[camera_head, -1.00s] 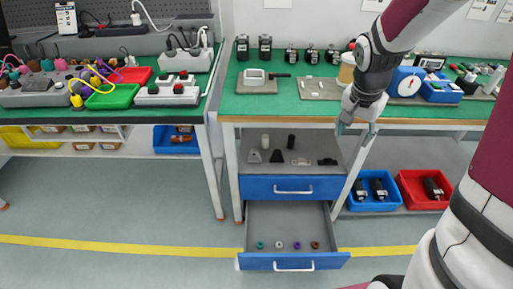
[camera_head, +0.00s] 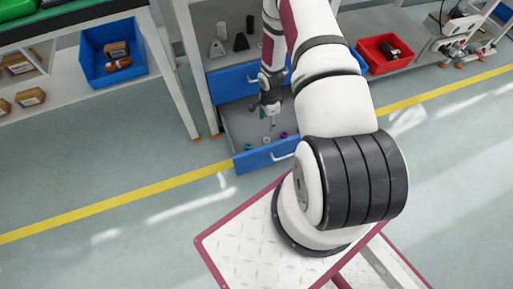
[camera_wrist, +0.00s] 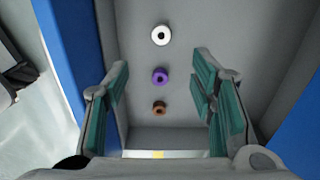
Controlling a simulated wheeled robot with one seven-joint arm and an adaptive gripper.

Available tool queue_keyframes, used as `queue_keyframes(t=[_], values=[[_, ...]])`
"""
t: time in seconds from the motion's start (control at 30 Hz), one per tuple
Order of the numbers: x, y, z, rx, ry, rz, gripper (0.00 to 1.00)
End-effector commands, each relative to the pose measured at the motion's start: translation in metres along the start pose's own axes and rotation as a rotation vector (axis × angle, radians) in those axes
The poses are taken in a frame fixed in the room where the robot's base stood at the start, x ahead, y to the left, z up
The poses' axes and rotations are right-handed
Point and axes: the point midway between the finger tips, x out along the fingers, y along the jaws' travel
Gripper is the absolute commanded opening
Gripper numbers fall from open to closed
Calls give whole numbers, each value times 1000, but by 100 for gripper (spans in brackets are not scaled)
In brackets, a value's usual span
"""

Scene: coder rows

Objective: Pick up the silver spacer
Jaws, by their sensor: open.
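The silver spacer (camera_wrist: 161,36) is a pale ring with a dark centre hole on the grey drawer floor, near the top of the wrist view. In the head view the silver spacer (camera_head: 266,140) lies in the open lower drawer (camera_head: 258,160), just below my gripper (camera_head: 269,112). In the wrist view my gripper (camera_wrist: 161,78) is open and empty, with teal pads either side. The purple spacer (camera_wrist: 160,76) shows between the fingers. The brown spacer (camera_wrist: 159,107) sits lower down. The silver spacer lies ahead of the fingertips, untouched.
The blue upper drawer front (camera_head: 232,80) is close beside my arm. The spacers stand in a row with small gaps. A blue bin (camera_head: 113,55) is on the left shelf.

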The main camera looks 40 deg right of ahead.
Motion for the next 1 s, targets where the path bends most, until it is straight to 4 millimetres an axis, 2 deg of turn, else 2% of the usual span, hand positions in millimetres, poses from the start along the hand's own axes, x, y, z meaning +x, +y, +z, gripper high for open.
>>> queue_keyframes(t=[0.03, 0.23, 0.5, 0.83, 1.0], values=[[10, 3, 0, 14, -4, 3, 51], [35, 6, 0, 26, -8, 5, 51], [85, 6, 0, 26, -7, 5, 51], [108, 3, -1, 26, -7, 4, 51], [130, -1, -6, 26, -7, 3, 51]])
